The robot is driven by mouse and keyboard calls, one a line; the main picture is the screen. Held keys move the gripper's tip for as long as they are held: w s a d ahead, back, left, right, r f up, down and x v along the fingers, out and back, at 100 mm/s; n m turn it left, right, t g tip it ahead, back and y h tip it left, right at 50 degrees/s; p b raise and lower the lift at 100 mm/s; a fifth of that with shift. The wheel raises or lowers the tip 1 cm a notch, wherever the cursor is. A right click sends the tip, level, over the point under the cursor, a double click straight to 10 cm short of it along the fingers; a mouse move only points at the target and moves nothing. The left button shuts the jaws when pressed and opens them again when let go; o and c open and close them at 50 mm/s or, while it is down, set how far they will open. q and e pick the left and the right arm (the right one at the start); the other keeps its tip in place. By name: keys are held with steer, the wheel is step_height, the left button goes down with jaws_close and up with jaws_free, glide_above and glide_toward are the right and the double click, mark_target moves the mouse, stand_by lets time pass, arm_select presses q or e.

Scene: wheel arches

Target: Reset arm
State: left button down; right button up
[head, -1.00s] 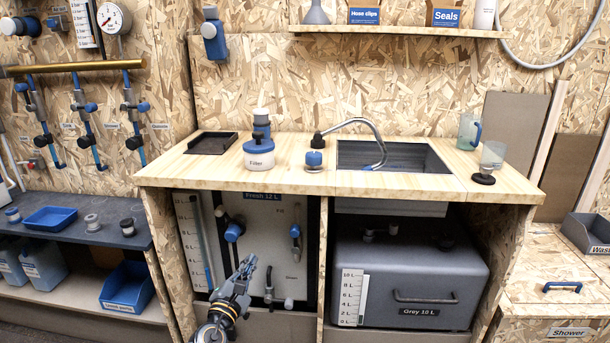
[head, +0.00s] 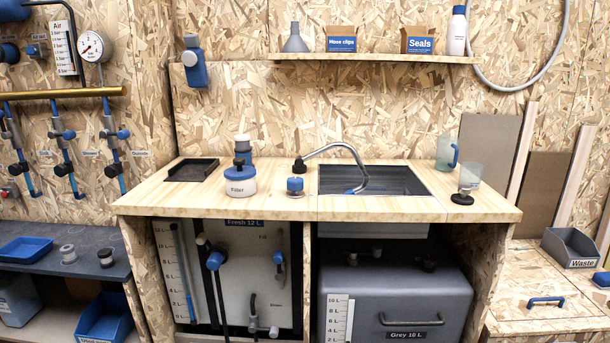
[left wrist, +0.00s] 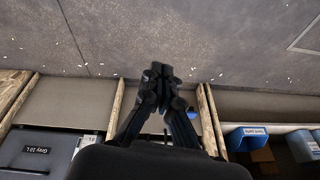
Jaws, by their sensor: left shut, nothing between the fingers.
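My left gripper (left wrist: 160,82) shows in the left wrist view, shut and empty, with its fingertips together over the grey speckled floor (left wrist: 215,35). It is not in the head view. My right gripper is in neither view. The head view shows the wooden counter (head: 420,208) with the fresh-water panel (head: 240,270) and the grey tank (head: 395,290) underneath. The grey tank also shows upside down at the lower left of the left wrist view (left wrist: 35,150).
On the counter stand a black tray (head: 192,170), a blue-and-white filter (head: 240,182), a tap (head: 350,150) over the sink and cups at the right. A blue bin (left wrist: 245,138) sits on a low shelf. The floor below my gripper looks clear.

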arm_select(q)
steer(key=s+a+f+g+p, duration=0.1)
steer(key=s+f+p, duration=0.4)
steer(key=s+p, duration=0.4)
steer(key=s+a+f+g+p, duration=0.1)
steer(key=s+a+f+p, duration=0.1)
steer(key=s+f+p, duration=0.4)
steer(key=s+p, duration=0.4)
steer(key=s, duration=0.2)
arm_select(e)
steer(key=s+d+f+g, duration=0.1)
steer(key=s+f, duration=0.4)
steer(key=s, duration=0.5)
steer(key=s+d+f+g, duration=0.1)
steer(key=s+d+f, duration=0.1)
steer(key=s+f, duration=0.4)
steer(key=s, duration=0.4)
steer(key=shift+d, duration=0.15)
